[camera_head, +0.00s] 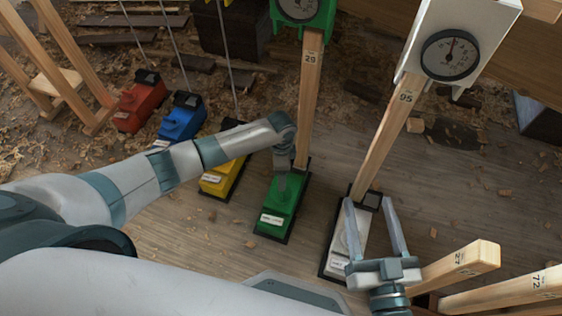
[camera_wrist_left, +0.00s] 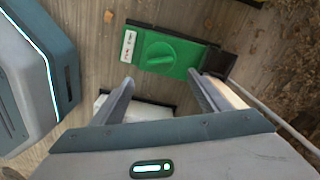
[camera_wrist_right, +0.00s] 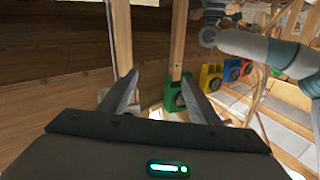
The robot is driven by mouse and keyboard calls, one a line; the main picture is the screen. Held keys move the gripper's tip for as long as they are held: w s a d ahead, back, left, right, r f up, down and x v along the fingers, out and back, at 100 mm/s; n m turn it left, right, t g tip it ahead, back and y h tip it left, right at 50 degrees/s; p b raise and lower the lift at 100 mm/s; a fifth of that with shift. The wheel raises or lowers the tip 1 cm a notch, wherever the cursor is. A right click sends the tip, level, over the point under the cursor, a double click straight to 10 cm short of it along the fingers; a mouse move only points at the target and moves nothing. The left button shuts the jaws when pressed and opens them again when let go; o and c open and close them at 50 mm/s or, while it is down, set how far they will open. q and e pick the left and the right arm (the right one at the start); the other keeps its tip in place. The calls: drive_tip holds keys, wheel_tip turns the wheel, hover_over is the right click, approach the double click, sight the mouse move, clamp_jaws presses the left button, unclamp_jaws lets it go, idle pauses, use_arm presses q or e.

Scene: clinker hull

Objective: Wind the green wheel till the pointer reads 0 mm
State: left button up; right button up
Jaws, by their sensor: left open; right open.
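The green base (camera_head: 285,200) stands on the floor at the foot of a wooden post marked 29. Its green round wheel with a raised grip bar (camera_wrist_left: 172,56) shows in the left wrist view. The green-framed dial (camera_head: 299,8) is cut by the top edge in the head view, and its reading is too small to tell. My left gripper (camera_wrist_left: 160,78) is open and empty, its fingertips just short of the wheel in its wrist view. My right gripper (camera_head: 366,198) is open over the white base (camera_head: 347,240), apart from the green one.
Yellow (camera_head: 222,177), blue (camera_head: 181,119) and red (camera_head: 139,104) bases stand in a row to the left. A white-framed dial (camera_head: 450,55) tops the post marked 95 (camera_head: 390,130). Wooden beams (camera_head: 460,262) jut in at lower right. Wood shavings litter the floor.

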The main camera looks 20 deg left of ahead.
use_arm(q)
drive_tip(key=shift+r+p, duration=0.55)
drive_tip(key=shift+r, duration=1.8)
use_arm(e)
drive_tip(key=shift+s+d+f+g+h, duration=0.1)
drive_tip(key=shift+d+f+g+h, duration=0.1)
drive_tip(key=shift+f+g, duration=0.45)
drive_tip(key=shift+s+d+f+g+h, duration=0.1)
drive_tip(key=shift+d+f+g, duration=0.2)
drive_tip(key=shift+f, duration=0.6)
drive_tip(key=shift+d+f+g+h, duration=0.1)
drive_tip(key=shift+f+g, duration=0.45)
drive_tip(key=shift+f, duration=0.25)
use_arm(q)
drive_tip(key=shift+c, duration=0.6)
